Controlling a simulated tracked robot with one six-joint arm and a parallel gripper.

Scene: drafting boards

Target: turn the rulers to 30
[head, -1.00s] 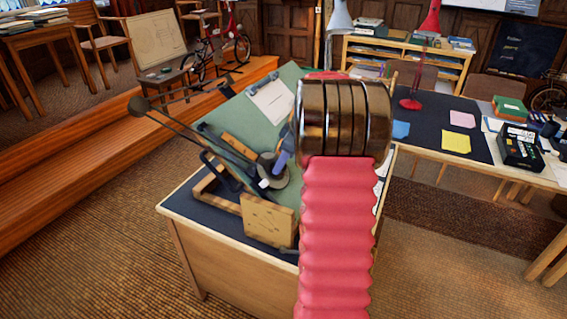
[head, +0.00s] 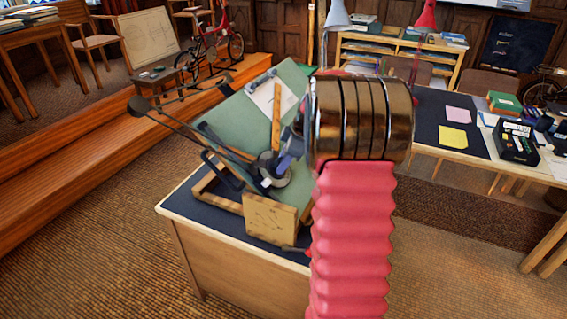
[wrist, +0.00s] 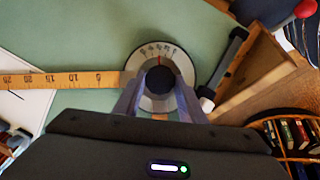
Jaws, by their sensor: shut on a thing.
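The drafting machine's dial (wrist: 145,101) is a pale round plate with small marks too fine to read surely, with a dark knob (wrist: 160,80) at its centre. In the head view the dial (head: 277,182) sits low on the tilted green board (head: 243,118). My gripper (wrist: 160,84) is shut on the knob, a finger on each side; it also shows in the head view (head: 289,152). A wooden ruler (wrist: 65,80) runs left from the dial over white paper; in the head view this ruler (head: 276,118) points up the board. The second ruler (wrist: 160,117) is mostly hidden behind my gripper.
The board stands on a desk (head: 180,207) with a wooden block (head: 269,220) at the front. Thin linkage rods (head: 176,124) reach out to the left. A second table (head: 467,157) with papers stands at right. Carpet is open in front.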

